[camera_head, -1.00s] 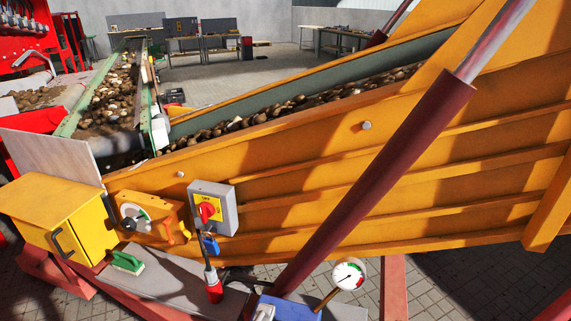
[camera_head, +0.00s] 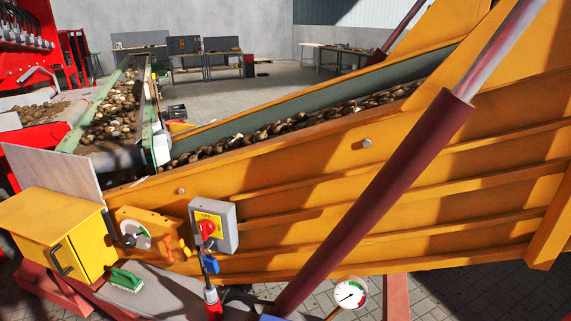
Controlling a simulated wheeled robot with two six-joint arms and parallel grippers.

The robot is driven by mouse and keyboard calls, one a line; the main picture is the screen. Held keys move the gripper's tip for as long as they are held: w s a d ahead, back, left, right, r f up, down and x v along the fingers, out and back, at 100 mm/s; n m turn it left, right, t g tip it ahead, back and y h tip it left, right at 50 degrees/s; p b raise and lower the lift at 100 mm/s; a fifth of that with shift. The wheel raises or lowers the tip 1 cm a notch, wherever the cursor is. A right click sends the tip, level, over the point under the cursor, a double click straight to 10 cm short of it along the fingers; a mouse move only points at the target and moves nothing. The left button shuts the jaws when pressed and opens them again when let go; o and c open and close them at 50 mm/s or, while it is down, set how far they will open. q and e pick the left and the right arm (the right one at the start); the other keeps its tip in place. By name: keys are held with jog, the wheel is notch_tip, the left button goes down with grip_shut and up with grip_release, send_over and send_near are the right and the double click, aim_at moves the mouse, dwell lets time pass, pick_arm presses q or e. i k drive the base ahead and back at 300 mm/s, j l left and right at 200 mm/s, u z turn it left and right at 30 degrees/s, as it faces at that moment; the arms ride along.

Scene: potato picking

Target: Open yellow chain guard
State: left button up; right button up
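A yellow box-shaped guard (camera_head: 48,232) stands at the left, in front of a grey upright plate. A black bar handle (camera_head: 62,259) is on its front face. Its panels look closed, and its inside is hidden. I take this box to be the chain guard; no label on it can be read. Neither of my grippers is in view, and nothing touches the guard or its handle.
Right of the guard are an orange panel with a dial (camera_head: 136,234), a grey switch box with a red knob (camera_head: 208,228) and a green brush (camera_head: 126,280) on a grey ledge. A dark red cylinder (camera_head: 385,195) slants across the orange conveyor side.

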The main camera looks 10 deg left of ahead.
aim_at(62, 258)
jog(key=u, duration=1.85)
